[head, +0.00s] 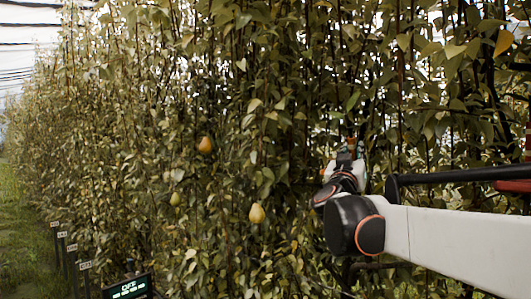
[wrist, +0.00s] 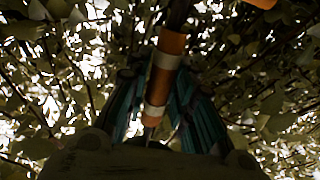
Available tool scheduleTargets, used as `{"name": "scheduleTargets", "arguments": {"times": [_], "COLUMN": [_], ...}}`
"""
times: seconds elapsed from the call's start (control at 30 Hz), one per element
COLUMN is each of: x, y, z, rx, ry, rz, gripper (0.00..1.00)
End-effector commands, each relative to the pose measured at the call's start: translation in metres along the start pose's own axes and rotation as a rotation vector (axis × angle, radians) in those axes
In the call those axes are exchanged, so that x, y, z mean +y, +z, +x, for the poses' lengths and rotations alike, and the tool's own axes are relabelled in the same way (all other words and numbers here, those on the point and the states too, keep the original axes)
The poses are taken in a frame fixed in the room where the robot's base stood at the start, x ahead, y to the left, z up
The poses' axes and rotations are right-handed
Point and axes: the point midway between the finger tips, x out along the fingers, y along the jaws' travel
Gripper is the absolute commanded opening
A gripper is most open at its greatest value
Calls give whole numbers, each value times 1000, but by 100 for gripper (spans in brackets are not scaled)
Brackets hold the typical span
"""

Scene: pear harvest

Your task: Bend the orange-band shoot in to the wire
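The gripper looks shut on the shoot. The shoot's upper and lower ends are lost in leaves and shadow. I cannot make out the wire among the dark stems.
Several pears hang left of my gripper, among them a brownish one (head: 205,145) and a yellow one (head: 257,213). Another orange piece (wrist: 262,3) shows at the wrist view's top edge. A small display (head: 128,288) stands low at left. A grass strip (head: 28,225) is open at far left.

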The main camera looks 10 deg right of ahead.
Motion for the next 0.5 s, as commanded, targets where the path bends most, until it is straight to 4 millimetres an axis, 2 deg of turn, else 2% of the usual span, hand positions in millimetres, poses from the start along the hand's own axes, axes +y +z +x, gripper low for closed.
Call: {"name": "scheduleTargets", "arguments": {"times": [0.27,0.37,0.5], "x": [0,3,12], "y": [0,-1,-1], "z": [3,18,57], "rx": [-6,-39,-130], "ry": [0,2,4], "rz": [1,7,25], "gripper": [0,0,0]}}
